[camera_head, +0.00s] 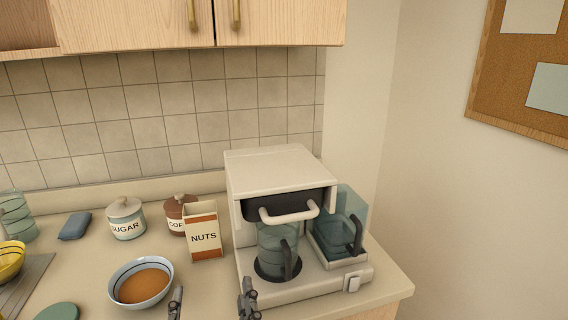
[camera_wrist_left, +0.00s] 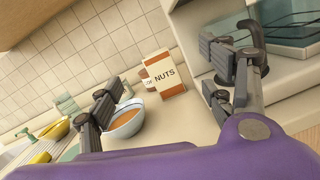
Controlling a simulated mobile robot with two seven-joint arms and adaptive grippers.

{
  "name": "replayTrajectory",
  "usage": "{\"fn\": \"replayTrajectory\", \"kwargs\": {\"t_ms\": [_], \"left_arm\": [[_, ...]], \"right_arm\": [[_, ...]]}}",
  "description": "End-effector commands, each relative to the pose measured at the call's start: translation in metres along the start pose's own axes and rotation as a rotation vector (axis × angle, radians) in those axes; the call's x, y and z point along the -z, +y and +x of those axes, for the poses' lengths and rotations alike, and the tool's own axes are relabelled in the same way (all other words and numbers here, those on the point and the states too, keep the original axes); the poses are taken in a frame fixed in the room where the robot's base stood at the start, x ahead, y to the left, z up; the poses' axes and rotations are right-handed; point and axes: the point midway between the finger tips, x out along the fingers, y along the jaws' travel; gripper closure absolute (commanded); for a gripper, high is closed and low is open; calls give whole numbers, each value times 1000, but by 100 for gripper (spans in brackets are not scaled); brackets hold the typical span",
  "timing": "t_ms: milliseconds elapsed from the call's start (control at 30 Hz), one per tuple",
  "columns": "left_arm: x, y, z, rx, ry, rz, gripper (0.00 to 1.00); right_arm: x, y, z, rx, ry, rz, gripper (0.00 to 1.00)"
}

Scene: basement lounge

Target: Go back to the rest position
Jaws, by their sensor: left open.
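My left gripper (camera_head: 212,300) shows at the bottom edge of the head view, its two fingers wide apart with nothing between them. It is over the front of the counter, between the bowl of brown food (camera_head: 140,283) and the white coffee maker (camera_head: 280,190). In the left wrist view the open fingers of my left gripper (camera_wrist_left: 165,92) frame the NUTS box (camera_wrist_left: 166,75), which stands farther back, apart from them. The left arm itself is mostly out of the head view. My right gripper is not in view.
A glass carafe (camera_head: 278,246) sits in the coffee maker. A SUGAR jar (camera_head: 126,219), a brown jar (camera_head: 178,212) and a blue cloth-like item (camera_head: 75,226) stand behind the bowl. A yellow bowl (camera_head: 10,262) is at far left. Cabinets (camera_head: 140,22) hang above.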

Motion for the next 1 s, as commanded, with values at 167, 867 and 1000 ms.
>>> {"fn": "replayTrajectory", "kwargs": {"t_ms": [167, 867, 1000], "left_arm": [[-33, -20, -1, 18, -253, 501, 26], [280, -17, -172, 1018, -611, 2607, 26], [318, 28, -221, 1234, -560, 2691, 26]], "right_arm": [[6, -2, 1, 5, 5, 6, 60], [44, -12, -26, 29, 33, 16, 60], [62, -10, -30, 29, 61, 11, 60]]}}
